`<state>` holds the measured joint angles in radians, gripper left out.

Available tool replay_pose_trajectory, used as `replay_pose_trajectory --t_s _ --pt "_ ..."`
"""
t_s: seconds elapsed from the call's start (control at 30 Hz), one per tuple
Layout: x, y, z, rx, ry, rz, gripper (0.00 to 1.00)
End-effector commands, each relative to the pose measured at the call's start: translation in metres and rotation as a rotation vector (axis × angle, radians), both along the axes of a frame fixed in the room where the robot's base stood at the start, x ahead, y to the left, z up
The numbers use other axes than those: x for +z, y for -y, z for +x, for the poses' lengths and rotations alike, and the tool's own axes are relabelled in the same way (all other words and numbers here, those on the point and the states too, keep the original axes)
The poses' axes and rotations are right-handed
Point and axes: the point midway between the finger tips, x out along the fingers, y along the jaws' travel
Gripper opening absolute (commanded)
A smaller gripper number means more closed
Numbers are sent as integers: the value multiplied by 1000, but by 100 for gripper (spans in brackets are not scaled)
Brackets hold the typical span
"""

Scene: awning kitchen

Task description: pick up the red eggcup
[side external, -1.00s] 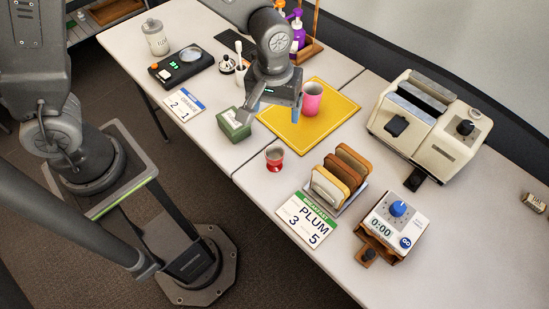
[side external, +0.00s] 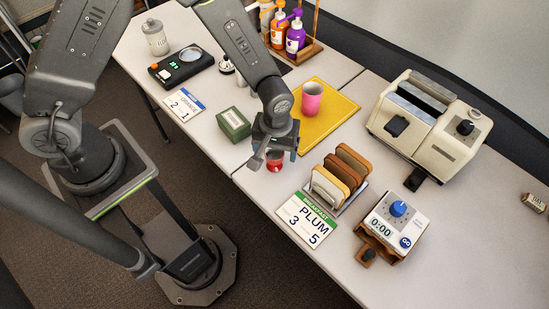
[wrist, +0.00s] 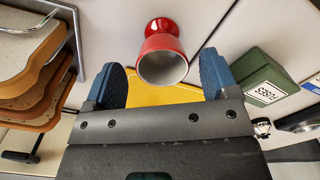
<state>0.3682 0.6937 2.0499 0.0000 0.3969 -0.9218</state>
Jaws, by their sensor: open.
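The red eggcup (side external: 276,163) stands on the white table near its front edge, partly hidden by my gripper in the side view. My gripper (side external: 273,157) is over and around that spot, pointing down. In the wrist view the red eggcup (wrist: 163,54) shows its pale open mouth and red foot. It lies ahead of and between the two blue fingertips of my gripper (wrist: 163,72), which are apart with nothing held. I cannot tell how far above the table the fingertips are.
A toast rack (side external: 341,178) with brown slices stands close on the right. A green box (side external: 233,124) is on the left. A pink cup (side external: 312,98) stands on a yellow board (side external: 335,123) behind. A PLUM card (side external: 306,220) lies in front.

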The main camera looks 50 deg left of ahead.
Motion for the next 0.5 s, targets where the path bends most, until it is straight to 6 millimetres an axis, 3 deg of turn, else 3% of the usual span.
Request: replay_pose_trajectory --t_s 0.2,0.5 --pt "-28 -1 -4 0 -3 1 80" --pt "-32 -1 -4 0 -1 1 79"
